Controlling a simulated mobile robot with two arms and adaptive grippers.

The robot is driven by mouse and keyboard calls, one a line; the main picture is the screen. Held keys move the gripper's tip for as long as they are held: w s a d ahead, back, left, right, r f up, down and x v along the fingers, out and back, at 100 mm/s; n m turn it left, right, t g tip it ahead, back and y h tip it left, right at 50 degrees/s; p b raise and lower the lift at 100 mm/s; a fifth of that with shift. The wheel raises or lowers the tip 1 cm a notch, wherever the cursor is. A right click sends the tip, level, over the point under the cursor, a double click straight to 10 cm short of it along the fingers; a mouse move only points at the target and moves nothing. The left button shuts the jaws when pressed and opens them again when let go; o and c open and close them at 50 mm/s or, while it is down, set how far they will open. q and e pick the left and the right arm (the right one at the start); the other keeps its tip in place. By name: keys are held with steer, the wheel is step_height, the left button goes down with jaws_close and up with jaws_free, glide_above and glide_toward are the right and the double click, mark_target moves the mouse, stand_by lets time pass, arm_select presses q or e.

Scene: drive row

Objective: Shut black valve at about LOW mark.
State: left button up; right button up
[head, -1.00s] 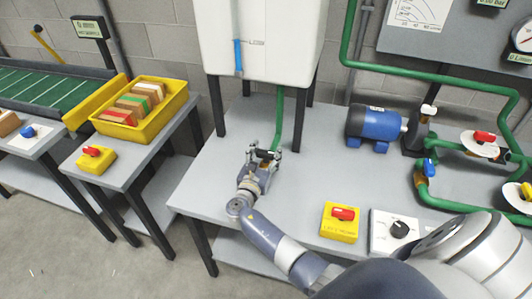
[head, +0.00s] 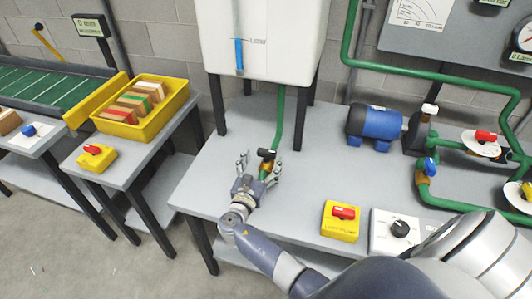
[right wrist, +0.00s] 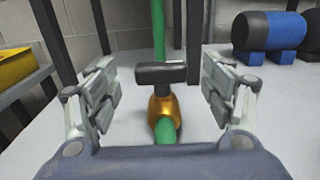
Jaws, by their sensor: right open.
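The black valve handle (head: 266,153) sits on a brass body on the green pipe below the white tank (head: 262,45). In the right wrist view the black handle (right wrist: 160,73) lies crosswise to the pipe, above the brass body (right wrist: 165,104). My right gripper (head: 259,164) is open, with one finger on each side of the valve. Visible gaps separate the fingers from the handle. The tank's blue level strip (head: 239,57) tops out near a small mark line (head: 257,41), whose lettering is too small to read. My left gripper is not in view.
A blue motor (head: 375,124) stands to the right of the valve. A yellow box with a red switch (head: 342,231) and a white box with a black knob (head: 397,246) sit near the front edge. Tank legs (head: 303,120) stand close behind the valve.

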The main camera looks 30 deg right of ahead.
steer(key=v, duration=0.7)
stand_by(0.4)
